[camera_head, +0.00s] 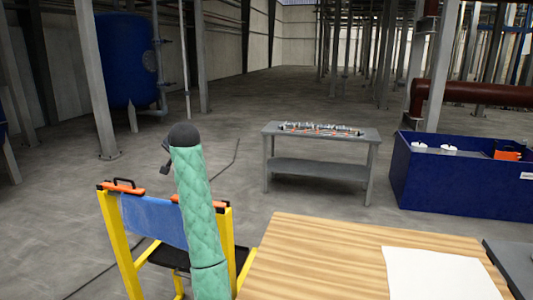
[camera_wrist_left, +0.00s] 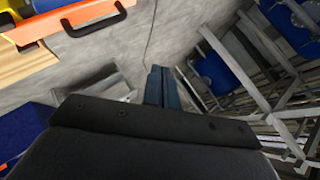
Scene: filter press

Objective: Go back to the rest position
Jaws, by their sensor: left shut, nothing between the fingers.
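My left arm, in a green quilted sleeve, rises in the head view in front of a yellow frame (camera_head: 122,245). Its black rounded end is at the top, and a small dark part sticks out to the left. My left gripper (camera_wrist_left: 160,72) shows in the left wrist view with its two dark fingers together and nothing between them. It is raised in the air, apart from the objects around it. My right gripper is in neither view.
The yellow frame carries a blue sheet (camera_head: 155,219) and orange bars with black handles (camera_wrist_left: 92,17). A wooden table (camera_head: 315,255) with a white sheet (camera_head: 440,274) is front right. A grey bench (camera_head: 320,168) and blue bin (camera_head: 460,185) stand beyond. Open floor lies behind.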

